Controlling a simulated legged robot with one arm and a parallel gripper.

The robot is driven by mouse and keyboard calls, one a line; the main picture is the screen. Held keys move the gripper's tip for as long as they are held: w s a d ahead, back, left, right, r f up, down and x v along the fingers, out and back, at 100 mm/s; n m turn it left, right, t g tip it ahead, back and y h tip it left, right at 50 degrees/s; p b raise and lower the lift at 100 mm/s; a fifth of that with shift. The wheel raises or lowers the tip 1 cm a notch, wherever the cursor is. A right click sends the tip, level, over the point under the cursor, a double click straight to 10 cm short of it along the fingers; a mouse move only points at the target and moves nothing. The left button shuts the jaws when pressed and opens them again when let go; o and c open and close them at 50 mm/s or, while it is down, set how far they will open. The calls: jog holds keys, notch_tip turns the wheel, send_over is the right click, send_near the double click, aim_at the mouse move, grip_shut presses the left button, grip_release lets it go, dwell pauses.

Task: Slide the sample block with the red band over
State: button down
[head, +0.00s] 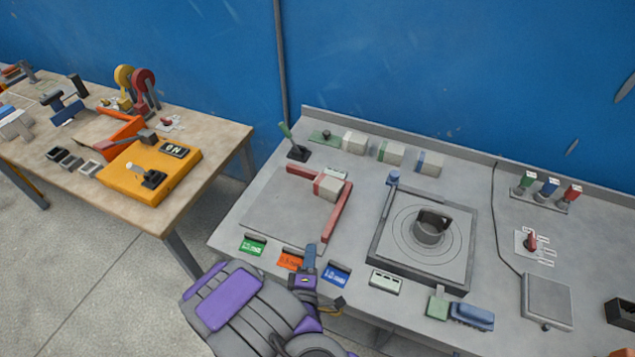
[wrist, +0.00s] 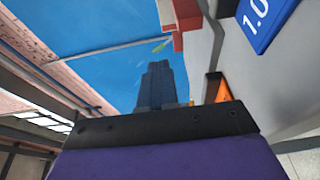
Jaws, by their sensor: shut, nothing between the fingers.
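The sample block with the red band (head: 328,187) is pale with a red strip on its side. It sits on the grey plate (head: 280,215) in the inner corner of a red L-shaped fence (head: 338,220), which also shows in part in the wrist view (wrist: 182,14). My gripper (head: 309,250) is shut and empty at the front of the table, between the orange and blue labels and well apart from the block. Its dark fingers stand together in the wrist view (wrist: 157,80). The block cannot be made out in the wrist view.
Green (head: 252,247), orange (head: 290,260) and blue (head: 336,275) labels line the front edge. Other banded blocks (head: 391,153) stand in a row behind. A green-handled lever (head: 290,142) is at back left. A square turntable unit (head: 455,245) stands to the right. The grey plate is mostly clear.

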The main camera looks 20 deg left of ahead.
jog(key=shift+w+a, duration=0.1)
jog(key=shift+w, duration=0.15)
jog(key=shift+w+a+f, duration=0.1)
jog(key=shift+w+a, duration=0.3)
jog(key=shift+a, duration=0.2)
jog(key=shift+w+a+f, duration=0.15)
jog(key=shift+w+a, duration=0.55)
jog(key=shift+a, duration=0.05)
jog(key=w, duration=0.3)
jog(key=w+b, duration=0.1)
jog(key=w, duration=0.1)
jog(key=shift+w+d+r, duration=0.2)
jog(key=shift+w+d, duration=0.1)
send_near(315, 184)
jog(key=x, duration=0.1)
jog(key=b+x, duration=0.1)
jog(key=x, duration=0.1)
jog(key=b+x, duration=0.1)
jog(key=x, duration=0.1)
jog(key=shift+w+d, duration=0.2)
jog(key=shift+d, duration=0.1)
jog(key=shift+w+a+f, duration=0.1)
jog(key=shift+w+a, duration=0.3)
jog(key=shift+a, duration=0.15)
jog(key=shift+d, duration=0.1)
